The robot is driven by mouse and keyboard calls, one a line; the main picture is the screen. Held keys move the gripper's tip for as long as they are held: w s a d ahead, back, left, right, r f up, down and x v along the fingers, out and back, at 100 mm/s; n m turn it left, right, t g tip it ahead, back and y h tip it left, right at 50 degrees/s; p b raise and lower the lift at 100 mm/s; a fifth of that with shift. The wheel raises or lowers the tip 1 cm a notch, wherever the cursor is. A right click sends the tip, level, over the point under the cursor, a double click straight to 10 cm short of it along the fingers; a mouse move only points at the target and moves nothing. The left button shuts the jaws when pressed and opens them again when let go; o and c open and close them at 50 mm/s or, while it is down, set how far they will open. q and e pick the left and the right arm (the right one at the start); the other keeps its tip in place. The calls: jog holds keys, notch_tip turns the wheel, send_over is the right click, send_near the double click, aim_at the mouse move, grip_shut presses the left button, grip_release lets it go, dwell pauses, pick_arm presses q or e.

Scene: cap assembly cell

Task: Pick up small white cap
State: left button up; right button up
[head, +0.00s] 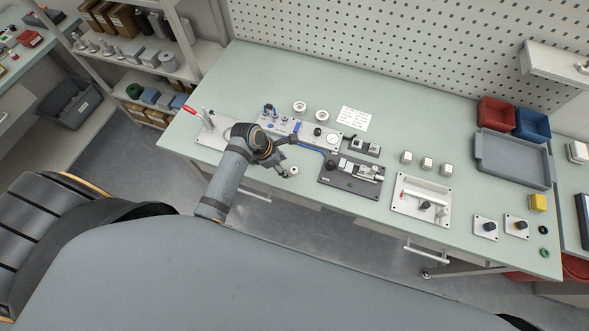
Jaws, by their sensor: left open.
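A small white cap (294,170) with a dark centre lies on the pale green bench top near the front edge, left of the dark fixture plate. My left gripper (289,157) is open over the bench, its fingers spread just up and left of the cap. One fingertip is close to the cap in the picture; I cannot tell whether they touch. Nothing shows between the fingers. Two larger white rings (300,107) (322,116) lie farther back on the bench. My right gripper is not in view.
A dark fixture plate (349,188) with a clamp stands right of the cap. A light panel (329,148) with blue parts lies behind the gripper. Farther right are white blocks (427,164), a white fixture (407,209), a grey tray (487,153), and red (495,112) and blue (532,123) bins.

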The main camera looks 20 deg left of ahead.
aim_at(294, 169)
pick_arm(q)
jog(key=shift+w+f, duration=0.1)
jog(key=shift+f, duration=0.15)
jog(key=shift+w+d+f, duration=0.15)
jog(key=shift+d+f, duration=0.05)
jog(key=shift+d, duration=0.05)
jog(key=x, duration=0.1)
jog(key=p+x, duration=0.1)
jog(key=x, duration=0.1)
jog(key=shift+w+d+f+p, duration=0.15)
jog(key=shift+w+d+p, duration=0.2)
jog(key=shift+d, duration=0.1)
jog(key=shift+w+f, duration=0.15)
jog(key=shift+f, duration=0.3)
jog(key=c, duration=0.5)
jog(key=shift+c, duration=1.2)
